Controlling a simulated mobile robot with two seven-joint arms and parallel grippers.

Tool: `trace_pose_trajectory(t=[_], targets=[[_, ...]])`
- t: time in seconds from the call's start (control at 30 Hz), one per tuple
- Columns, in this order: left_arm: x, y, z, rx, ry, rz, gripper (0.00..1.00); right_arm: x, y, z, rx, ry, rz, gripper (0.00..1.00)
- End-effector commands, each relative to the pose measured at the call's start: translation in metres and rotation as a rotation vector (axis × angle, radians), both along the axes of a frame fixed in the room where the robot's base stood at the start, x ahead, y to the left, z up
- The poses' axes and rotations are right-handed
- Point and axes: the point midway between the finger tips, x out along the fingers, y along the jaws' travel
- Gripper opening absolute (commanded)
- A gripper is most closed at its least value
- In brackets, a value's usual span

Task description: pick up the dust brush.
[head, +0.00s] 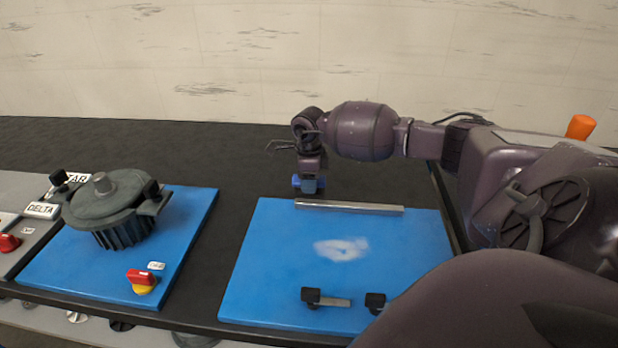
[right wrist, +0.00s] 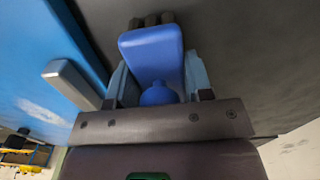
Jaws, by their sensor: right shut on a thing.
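The dust brush (right wrist: 152,52) has a blue body with a rounded blue knob and a dark bristle end, best seen in the right wrist view. My right gripper (right wrist: 158,82) is shut on it, with a finger on each side of the blue body. In the head view my right gripper (head: 309,178) points down just behind the back edge of the right blue board, and only a little of the blue brush (head: 297,181) shows. I cannot tell whether the bristles touch the dark table. My left gripper is not in view.
A grey metal bar (head: 350,208) lies along the back edge of the right blue board (head: 270,250). That board has a white powdery patch (head: 341,249) and two black-knobbed pieces in front. A dark lidded housing (head: 120,210) stands on the left blue board (head: 195,240).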

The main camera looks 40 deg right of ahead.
Motion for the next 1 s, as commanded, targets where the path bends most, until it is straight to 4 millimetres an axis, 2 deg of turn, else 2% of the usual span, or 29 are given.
trace_pose_trajectory(t=[0.27,0.47,1.0], targets=[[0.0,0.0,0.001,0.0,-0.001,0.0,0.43,0.0,0.0,0.002,0.0,-0.001,0.0,0.21],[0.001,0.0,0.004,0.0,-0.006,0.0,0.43,0.001,-0.001,0.023,-0.001,-0.004,0.0,0.2],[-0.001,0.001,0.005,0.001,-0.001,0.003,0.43,0.0,-0.001,0.153,-0.002,-0.004,0.0,0.2]])
